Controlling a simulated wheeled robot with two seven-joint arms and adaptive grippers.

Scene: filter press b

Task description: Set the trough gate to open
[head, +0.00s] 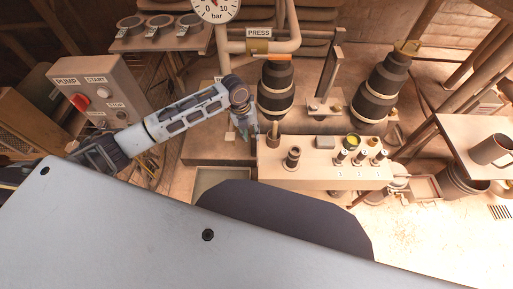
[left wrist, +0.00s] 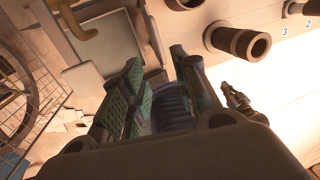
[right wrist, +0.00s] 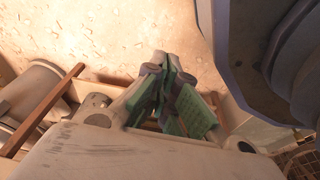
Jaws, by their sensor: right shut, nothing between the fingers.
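I cannot surely pick out the trough gate or its setting. A shallow pale basin (head: 205,180), perhaps the trough, shows partly below the bench in the head view; my grey body hides its near part. In the left wrist view a grey plate (left wrist: 108,45) with a tan bent handle (left wrist: 78,28) lies left of the fingers. My left gripper (head: 243,126) hangs at the left end of the bench, by a short post (head: 273,137). Its green-padded fingers (left wrist: 160,70) stand apart, with nothing seen held. My right gripper (right wrist: 165,62) is shut and empty, outside the head view.
The pale bench (head: 325,178) carries several upright fittings and numbered plugs. Two dark ribbed columns (head: 276,90) rise behind it. A control box (head: 101,92) with a red switch stands left. A mug (head: 488,150) sits on the right table. Bare floor shows at lower right.

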